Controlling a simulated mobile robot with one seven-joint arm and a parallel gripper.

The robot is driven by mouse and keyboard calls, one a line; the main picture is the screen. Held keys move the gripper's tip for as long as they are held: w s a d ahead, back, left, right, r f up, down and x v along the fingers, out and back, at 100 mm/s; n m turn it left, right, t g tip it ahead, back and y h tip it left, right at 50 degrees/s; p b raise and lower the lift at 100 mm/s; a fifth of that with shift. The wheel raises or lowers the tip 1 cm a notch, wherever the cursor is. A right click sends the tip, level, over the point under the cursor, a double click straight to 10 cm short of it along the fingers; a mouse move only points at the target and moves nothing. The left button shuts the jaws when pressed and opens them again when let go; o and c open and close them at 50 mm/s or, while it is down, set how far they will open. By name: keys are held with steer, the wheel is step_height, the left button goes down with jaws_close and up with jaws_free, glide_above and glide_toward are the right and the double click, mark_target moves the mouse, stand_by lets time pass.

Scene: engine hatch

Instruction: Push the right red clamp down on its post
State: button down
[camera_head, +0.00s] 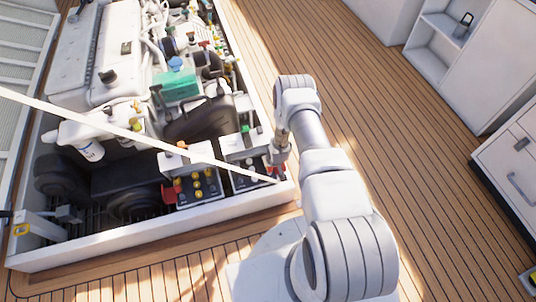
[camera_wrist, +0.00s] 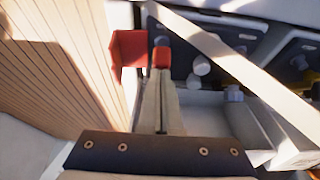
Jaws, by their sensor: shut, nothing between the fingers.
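The right red clamp (camera_head: 278,170) sits at the right end of the right battery, by the hatch's near right corner. In the wrist view its red body (camera_wrist: 128,48) lies just left of and beyond my fingertips. A small red block (camera_wrist: 161,57) shows right at the fingertips; I cannot tell whether it touches them or is part of the clamp. My gripper (camera_head: 280,152) is shut with nothing held and points down over the clamp. It also shows in the wrist view (camera_wrist: 161,75). The post is not clearly visible.
A left battery with yellow caps (camera_head: 197,188) has another red clamp (camera_head: 170,195) on its left. A long pale bar (camera_head: 120,131) slants across the hatch and ends near the right clamp. The white hatch rim (camera_head: 268,199) stands close. Wooden deck (camera_head: 390,140) lies clear to the right.

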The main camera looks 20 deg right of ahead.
steer(key=shift+s+f+b, duration=0.35)
steer(key=shift+f+b, duration=0.05)
steer(key=shift+f, duration=0.15)
steer(key=shift+s+f+b, duration=0.3)
steer(key=shift+f+b, duration=0.05)
steer(key=shift+f, duration=0.15)
steer(key=shift+s+f+b, duration=0.5)
steer(key=shift+f+b, duration=0.15)
steer(key=shift+b, duration=0.05)
steer(key=shift+s+f, duration=0.1)
steer(key=shift+f, duration=0.05)
steer(key=shift+r, duration=0.4)
step_height(320, 180, up, 4)
steer(key=shift+r+p, duration=0.25)
steer(key=shift+p, duration=0.8)
steer(key=s+r+p, duration=0.3)
steer(key=s+r, duration=0.3)
steer(key=s, duration=0.1)
steer(key=shift+r, duration=0.15)
steer(key=shift+w, duration=0.15)
